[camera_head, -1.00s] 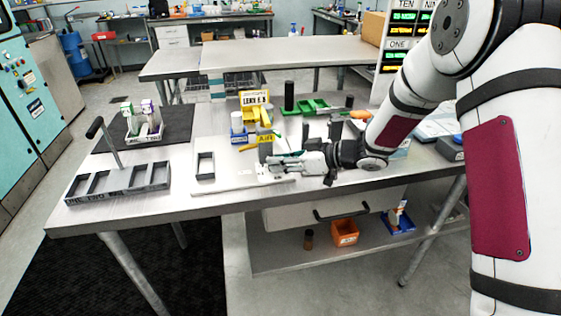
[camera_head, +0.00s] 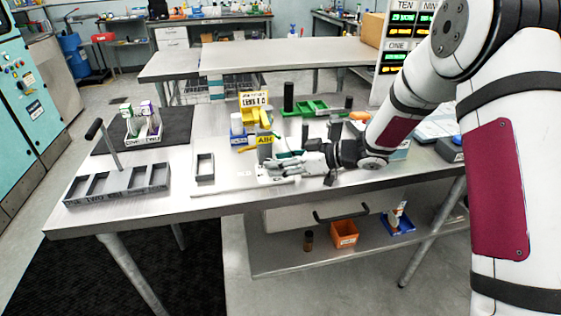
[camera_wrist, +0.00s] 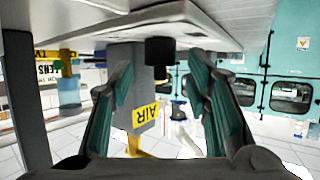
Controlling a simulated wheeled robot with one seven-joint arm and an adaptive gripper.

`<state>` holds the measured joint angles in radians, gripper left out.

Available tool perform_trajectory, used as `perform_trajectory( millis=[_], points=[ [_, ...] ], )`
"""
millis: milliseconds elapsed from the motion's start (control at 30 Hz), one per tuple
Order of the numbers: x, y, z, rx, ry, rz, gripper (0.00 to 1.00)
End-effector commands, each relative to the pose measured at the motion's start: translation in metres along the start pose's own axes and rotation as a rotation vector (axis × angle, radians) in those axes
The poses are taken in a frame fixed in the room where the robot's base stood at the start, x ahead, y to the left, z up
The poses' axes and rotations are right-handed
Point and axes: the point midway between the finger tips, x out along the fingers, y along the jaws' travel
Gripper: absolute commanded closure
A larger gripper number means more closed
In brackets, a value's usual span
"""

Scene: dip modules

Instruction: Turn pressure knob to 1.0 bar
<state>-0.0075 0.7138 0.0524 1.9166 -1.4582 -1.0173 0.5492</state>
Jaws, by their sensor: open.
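A dark round knob (camera_wrist: 160,51) shows in the wrist view against a pale flat surface; I take it for the pressure knob. A grey block (camera_wrist: 125,78) with a yellow AIR label (camera_wrist: 146,113) stands just left of it. The AIR label also shows in the head view (camera_head: 265,141). My gripper (camera_wrist: 162,82) is open, its green-lined fingers on either side of the knob in the picture, with no clear contact. In the head view, my gripper (camera_head: 268,169) reaches left, low over the table by the AIR block. The knob's setting cannot be read.
A grey slotted rack (camera_head: 118,183) with a handle is at the left. A small grey frame (camera_head: 205,168) lies between, with bare table around it.

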Motion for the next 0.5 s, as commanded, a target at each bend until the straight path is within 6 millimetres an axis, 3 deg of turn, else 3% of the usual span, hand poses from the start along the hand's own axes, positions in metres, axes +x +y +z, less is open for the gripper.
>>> perform_trajectory(
  millis=[167, 500],
  points=[
    [-0.018, 0.001, 0.0, 0.0, -0.001, 0.004, 0.56],
    [-0.085, 0.001, 0.0, 0.0, 0.0, 0.005, 0.56]
  ],
)
